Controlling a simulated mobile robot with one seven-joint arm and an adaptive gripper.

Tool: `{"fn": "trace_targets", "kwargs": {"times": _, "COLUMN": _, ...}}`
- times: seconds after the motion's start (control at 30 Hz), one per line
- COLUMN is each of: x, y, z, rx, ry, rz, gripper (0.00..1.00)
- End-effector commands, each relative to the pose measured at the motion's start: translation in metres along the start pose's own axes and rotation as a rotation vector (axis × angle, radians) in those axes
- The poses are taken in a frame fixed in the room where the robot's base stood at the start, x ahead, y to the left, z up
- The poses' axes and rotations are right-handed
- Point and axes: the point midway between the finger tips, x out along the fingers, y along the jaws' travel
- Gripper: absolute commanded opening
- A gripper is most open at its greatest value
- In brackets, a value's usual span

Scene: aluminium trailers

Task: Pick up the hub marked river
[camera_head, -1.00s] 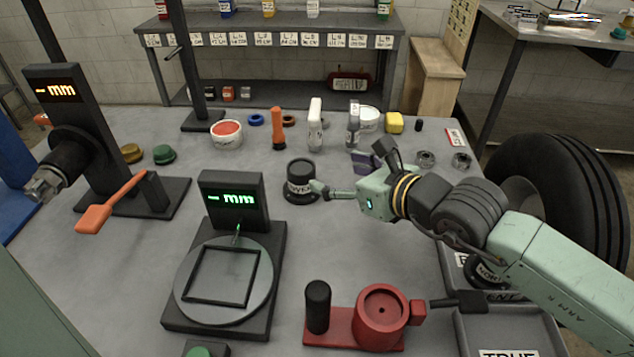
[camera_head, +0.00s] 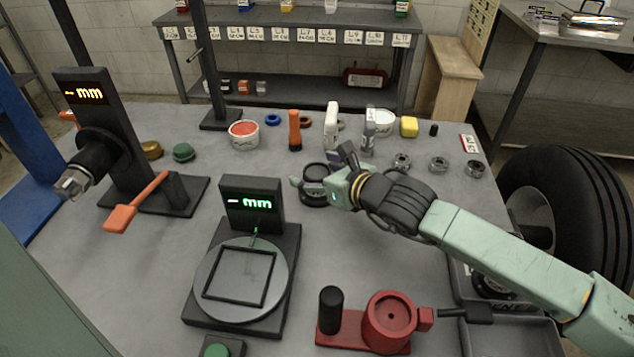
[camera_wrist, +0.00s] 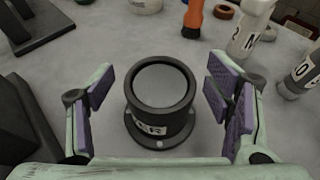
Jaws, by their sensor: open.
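A dark round hub with a wide base flange stands upright on the grey table. In the head view the hub (camera_head: 313,170) is partly covered by my gripper (camera_head: 322,174). In the wrist view the hub (camera_wrist: 160,118) is in the middle, with a pale label on its front; only its end letters, like "ER", show. Gaps show between both pads and the hub, so nothing is held.
An orange-handled tool (camera_head: 295,130) and white bottles (camera_head: 331,122) stand behind the hub. A digital gauge (camera_head: 252,205) stands front left, and a red fixture (camera_head: 388,322) at the front. Small metal parts (camera_head: 438,165) lie to the right.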

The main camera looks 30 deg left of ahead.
Motion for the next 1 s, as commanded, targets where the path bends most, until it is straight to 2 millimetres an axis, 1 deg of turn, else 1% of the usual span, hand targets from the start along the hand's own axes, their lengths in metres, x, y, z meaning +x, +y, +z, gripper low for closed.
{"fn": "trace_targets", "kwargs": {"times": 0.1, "x": -0.0002, "y": -0.0002, "z": -0.0004, "rx": 0.0, "ry": 0.0, "rz": 0.0, "gripper": 0.73}}
{"fn": "trace_targets", "kwargs": {"times": 1.0, "x": -0.0006, "y": -0.0001, "z": 0.0, "rx": 0.0, "ry": 0.0, "rz": 0.0, "gripper": 0.13}}
